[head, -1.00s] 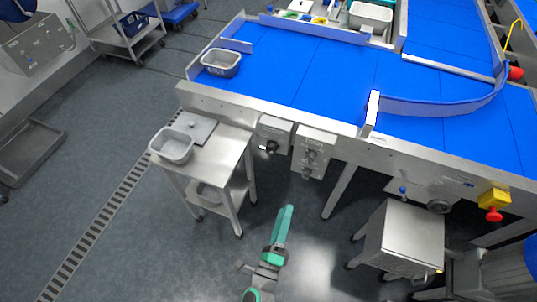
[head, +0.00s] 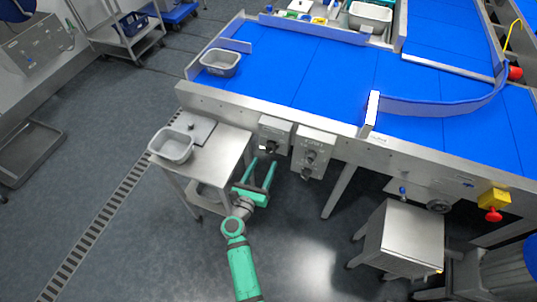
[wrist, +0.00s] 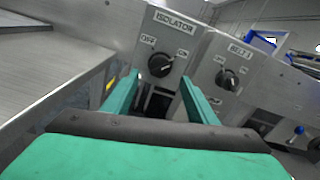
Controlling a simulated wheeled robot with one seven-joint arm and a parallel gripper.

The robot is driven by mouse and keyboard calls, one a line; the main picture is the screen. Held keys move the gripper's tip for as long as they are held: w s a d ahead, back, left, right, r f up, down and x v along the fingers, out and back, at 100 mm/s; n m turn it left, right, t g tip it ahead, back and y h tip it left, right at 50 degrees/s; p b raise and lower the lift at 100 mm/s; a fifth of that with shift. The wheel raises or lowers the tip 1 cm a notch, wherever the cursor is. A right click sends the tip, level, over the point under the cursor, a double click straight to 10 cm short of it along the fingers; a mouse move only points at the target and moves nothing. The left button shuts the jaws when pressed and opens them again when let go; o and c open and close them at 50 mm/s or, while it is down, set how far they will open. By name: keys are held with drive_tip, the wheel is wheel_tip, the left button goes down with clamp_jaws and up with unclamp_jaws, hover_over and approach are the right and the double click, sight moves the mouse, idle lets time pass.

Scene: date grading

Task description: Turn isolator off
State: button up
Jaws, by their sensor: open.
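The isolator is a grey metal box (head: 275,130) on the front of the conveyor frame. In the wrist view its plate reads ISOLATOR (wrist: 174,21), with OFF at left and ON at right. Its black rotary knob (wrist: 160,65) looks turned towards the ON side. The knob also shows small in the head view (head: 271,148). My green gripper (head: 264,163) is open and empty, just below and in front of the box. In the wrist view its fingers (wrist: 160,83) stand left and right of the knob's lower side, apart from it as far as I can tell.
A second control box (head: 313,150) with its own knob (wrist: 227,79) sits close to the right. A steel side table (head: 222,150) with a grey tub (head: 171,146) stands close to the left. The blue conveyor (head: 300,70) lies above and behind.

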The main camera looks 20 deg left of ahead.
sight(271, 149)
drive_tip(key=w, duration=0.6)
drive_tip(key=shift+d, duration=0.1)
drive_tip(key=c, duration=1.1)
